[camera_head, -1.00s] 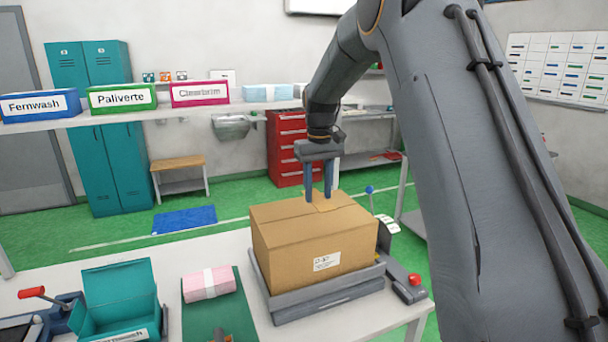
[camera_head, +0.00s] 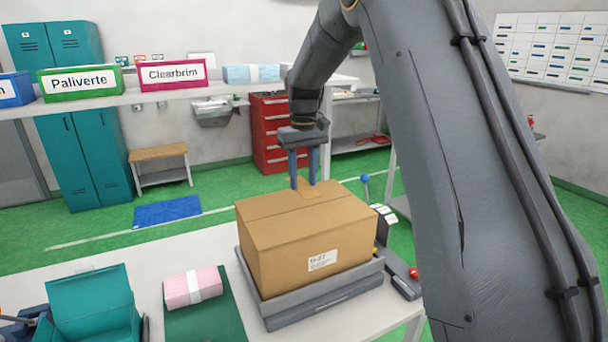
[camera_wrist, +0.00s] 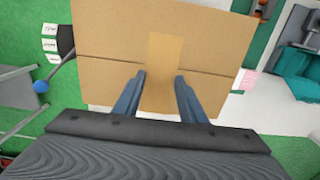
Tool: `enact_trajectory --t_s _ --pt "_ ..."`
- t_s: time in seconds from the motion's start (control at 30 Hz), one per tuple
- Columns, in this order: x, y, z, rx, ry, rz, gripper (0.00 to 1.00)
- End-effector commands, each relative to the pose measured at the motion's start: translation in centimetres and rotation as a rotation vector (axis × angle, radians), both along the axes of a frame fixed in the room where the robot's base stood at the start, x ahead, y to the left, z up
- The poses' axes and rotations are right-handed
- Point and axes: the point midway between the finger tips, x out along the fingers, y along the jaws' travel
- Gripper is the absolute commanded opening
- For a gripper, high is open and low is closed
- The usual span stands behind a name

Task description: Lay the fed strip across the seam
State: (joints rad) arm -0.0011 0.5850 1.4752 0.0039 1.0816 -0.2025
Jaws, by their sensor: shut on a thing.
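A closed brown cardboard box (camera_head: 300,247) with a white label sits on a grey platform (camera_head: 325,303) on the white table. A seam (camera_wrist: 110,65) runs across the box's top. My gripper (camera_head: 304,184) is over the top, fingers pointing down near its far edge. A tan strip (camera_wrist: 164,60) lies between the two blue fingers (camera_wrist: 154,92), which are shut on it. In the wrist view the strip extends beyond the fingertips and crosses over the seam. The strip (camera_head: 310,190) also shows at the fingertips in the head view. I cannot tell whether it touches the cardboard.
A pink packet (camera_head: 193,288) on a green mat (camera_head: 205,320) and an open teal box (camera_head: 95,308) are left of the platform. A blue-knobbed lever (camera_head: 364,179) and a red button (camera_head: 414,272) stand at its right. A shelf with labelled boxes runs behind.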

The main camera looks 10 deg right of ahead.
Motion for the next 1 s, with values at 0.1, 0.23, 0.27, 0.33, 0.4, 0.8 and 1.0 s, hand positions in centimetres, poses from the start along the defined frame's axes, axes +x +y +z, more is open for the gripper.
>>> enact_trajectory --t_s 0.1,0.23,0.27,0.33,0.4,0.8,1.0 --pt "0.1 -0.1 -1.4 0.000 0.000 -0.002 0.17" --pt "0.0 -0.2 -2.5 0.000 0.000 -0.003 0.17" --pt "0.0 -0.2 -2.8 0.000 0.000 -0.003 0.17" --pt "0.0 -0.2 -3.4 0.000 0.000 -0.004 0.17" --pt "0.0 -0.2 -4.0 0.000 0.001 -0.004 0.17" --pt "0.0 -0.3 -6.4 0.000 0.000 -0.004 0.17" --pt "0.0 -0.3 -6.4 0.000 0.000 -0.004 0.17"
